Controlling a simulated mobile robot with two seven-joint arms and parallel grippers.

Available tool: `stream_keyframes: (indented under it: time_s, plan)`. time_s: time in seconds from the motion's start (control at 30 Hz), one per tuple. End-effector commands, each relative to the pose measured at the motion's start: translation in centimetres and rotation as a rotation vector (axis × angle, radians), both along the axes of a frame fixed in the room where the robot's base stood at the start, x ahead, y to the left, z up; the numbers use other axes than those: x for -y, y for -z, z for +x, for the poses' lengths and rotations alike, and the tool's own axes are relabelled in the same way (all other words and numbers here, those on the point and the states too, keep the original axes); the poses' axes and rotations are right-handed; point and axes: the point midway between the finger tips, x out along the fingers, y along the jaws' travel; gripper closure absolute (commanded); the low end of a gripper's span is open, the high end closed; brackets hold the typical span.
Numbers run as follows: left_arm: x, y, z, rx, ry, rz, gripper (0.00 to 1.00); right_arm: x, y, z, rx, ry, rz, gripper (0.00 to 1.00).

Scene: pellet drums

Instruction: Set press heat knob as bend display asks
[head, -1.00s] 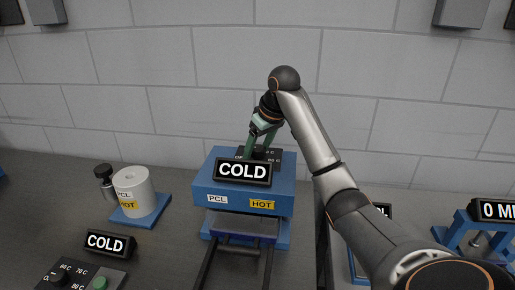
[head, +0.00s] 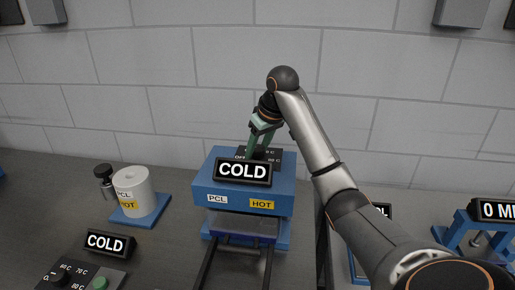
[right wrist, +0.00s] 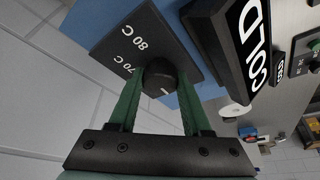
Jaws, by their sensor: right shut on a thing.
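The blue press (head: 243,192) stands in the middle of the head view, with PCL and HOT labels and a black COLD display (head: 243,171) on top. Behind that display is a black dial plate (right wrist: 137,42), marked 70 C and 80 C in the right wrist view. My right gripper (head: 258,148) reaches down from behind, with its green fingers shut on the round black heat knob (right wrist: 160,79). The knob's white mark shows near its lower edge. A display reading 0 M, cut off (head: 494,210), stands at the right. My left gripper is out of view.
A white drum (head: 134,188) on a blue base stands left of the press. In front are another COLD display (head: 109,243) and a panel with a dark knob and a green button (head: 99,284). My right arm partly hides a display (head: 383,209). Dark rails extend forward from the press.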

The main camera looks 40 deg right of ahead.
Motion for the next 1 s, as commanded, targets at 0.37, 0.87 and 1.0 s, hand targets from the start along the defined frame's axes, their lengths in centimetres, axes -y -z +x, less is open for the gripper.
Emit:
stream_keyframes:
  time_s: [0.37, 0.87, 1.0]
  plan:
    - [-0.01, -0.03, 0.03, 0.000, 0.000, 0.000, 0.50, 0.01, -0.11, 0.06, 0.005, 0.277, -0.003, 1.00]
    - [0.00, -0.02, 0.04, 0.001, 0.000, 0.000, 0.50, 0.12, -0.22, 0.02, 0.004, 0.752, -0.006, 1.00]
    - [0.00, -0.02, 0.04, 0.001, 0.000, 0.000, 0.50, 0.16, -0.21, 0.00, 0.003, 0.887, -0.005, 1.00]
